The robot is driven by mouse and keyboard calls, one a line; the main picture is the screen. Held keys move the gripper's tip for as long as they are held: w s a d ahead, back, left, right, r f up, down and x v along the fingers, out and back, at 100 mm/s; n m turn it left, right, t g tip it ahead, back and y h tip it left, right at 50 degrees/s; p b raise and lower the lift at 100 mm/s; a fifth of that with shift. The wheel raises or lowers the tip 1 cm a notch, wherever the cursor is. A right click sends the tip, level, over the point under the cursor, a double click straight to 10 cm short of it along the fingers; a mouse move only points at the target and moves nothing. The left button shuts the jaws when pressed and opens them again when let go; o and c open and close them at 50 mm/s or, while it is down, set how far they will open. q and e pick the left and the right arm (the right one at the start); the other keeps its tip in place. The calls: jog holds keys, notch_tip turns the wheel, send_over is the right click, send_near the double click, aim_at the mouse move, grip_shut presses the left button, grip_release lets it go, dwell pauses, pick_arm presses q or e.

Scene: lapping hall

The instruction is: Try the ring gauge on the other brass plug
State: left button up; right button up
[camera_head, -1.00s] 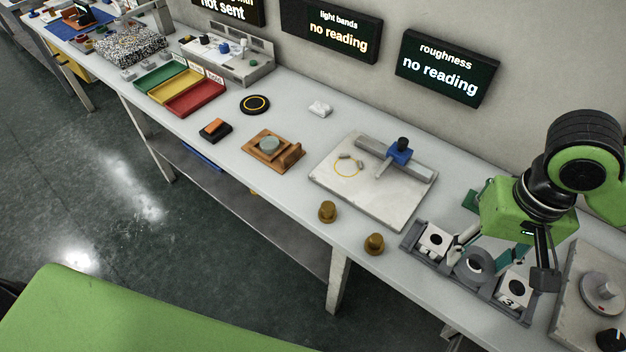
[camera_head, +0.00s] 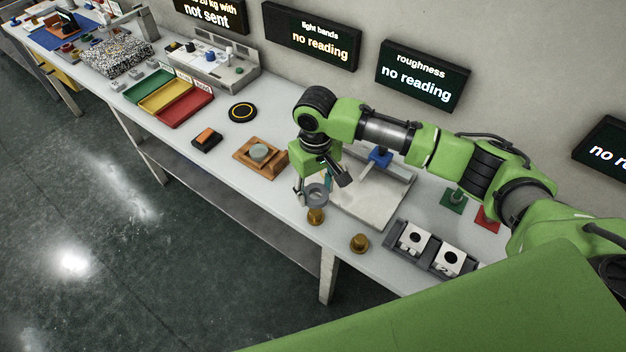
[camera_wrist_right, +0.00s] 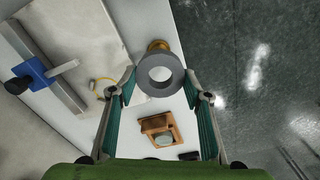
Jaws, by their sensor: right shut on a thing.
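My right gripper (camera_head: 314,184) is shut on the grey ring gauge (camera_head: 317,194) and holds it above one brass plug (camera_head: 316,216). In the right wrist view the ring gauge (camera_wrist_right: 160,75) sits between the two fingertips, with the brass plug (camera_wrist_right: 158,46) partly hidden behind it. I cannot tell whether ring and plug touch. A second brass plug (camera_head: 359,243) stands upright on the bench, nearer the grey rack, with nothing around it. My left gripper is out of view.
The grey rack (camera_head: 393,238) with numbered white blocks is to the right. A pale plate (camera_head: 370,208) with a blue-clamped arm lies behind the plugs. A wooden fixture (camera_head: 248,163) stands to the left. The bench's front edge runs close to both plugs.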

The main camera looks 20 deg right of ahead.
jog(key=shift+w+f, duration=0.25)
jog(key=shift+f, duration=0.2)
notch_tip(320, 180, down, 2)
jog(key=b, duration=0.3)
jog(key=shift+f+b, duration=0.25)
jog(key=shift+b, duration=0.05)
jog(key=shift+f+b, duration=0.75)
jog(key=shift+b, duration=0.25)
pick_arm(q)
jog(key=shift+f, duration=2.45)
pick_arm(e)
jog(key=shift+f, duration=0.65)
pick_arm(q)
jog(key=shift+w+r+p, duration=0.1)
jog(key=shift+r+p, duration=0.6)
jog(key=shift+p, duration=0.1)
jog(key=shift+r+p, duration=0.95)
jog(key=shift+p, duration=0.05)
pick_arm(e)
jog(key=shift+f, duration=0.15)
jog(key=o, duration=1.3)
